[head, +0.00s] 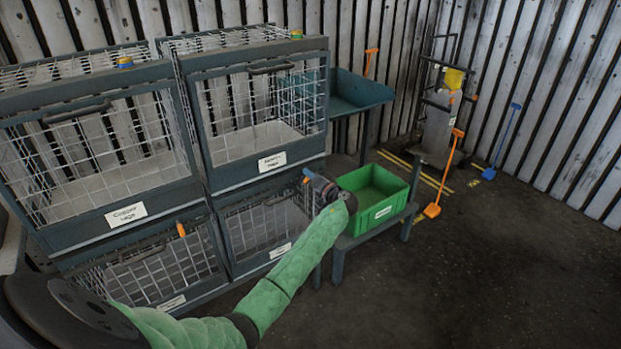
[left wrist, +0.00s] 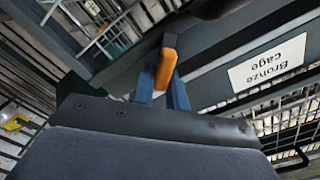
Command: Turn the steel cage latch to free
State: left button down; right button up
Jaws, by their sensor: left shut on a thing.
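My left gripper (head: 311,179) reaches the right end of the cage rack, at the top right corner of the lower right cage (head: 262,232). In the left wrist view its two blue fingers (left wrist: 162,88) are shut on an orange latch handle (left wrist: 166,66). The handle sits next to a grey beam with a label (left wrist: 268,62) reading "Bronze cage" upside down. That beam appears to be the bottom of the upper right cage (head: 262,100). The lower cages' labels are too small to read, so I cannot confirm which is steel. My right gripper is out of view.
A green bin (head: 375,195) stands on a low bench close right of my gripper. The upper left cage (head: 100,160) is labelled copper. Another orange latch (head: 181,230) is on the lower left cage. Shovels (head: 445,170) stand further right. The floor at right is clear.

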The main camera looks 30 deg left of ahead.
pick_arm(q)
jog(key=shift+m, duration=1.9)
jog(key=m+p, duration=0.1)
jog(key=m, duration=0.2)
jog(key=shift+w+f, duration=0.1)
jog(key=shift+f, duration=0.05)
jog(key=shift+f+m+p, duration=0.1)
jog(key=shift+m+p, duration=0.25)
jog(key=shift+m, duration=0.55)
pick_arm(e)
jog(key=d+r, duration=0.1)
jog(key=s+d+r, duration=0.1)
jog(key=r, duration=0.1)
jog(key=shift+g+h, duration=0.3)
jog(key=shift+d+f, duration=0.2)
pick_arm(q)
jog(key=c, duration=1.4)
grip_release()
jog(key=shift+d, duration=0.1)
jog(key=shift+f, duration=0.1)
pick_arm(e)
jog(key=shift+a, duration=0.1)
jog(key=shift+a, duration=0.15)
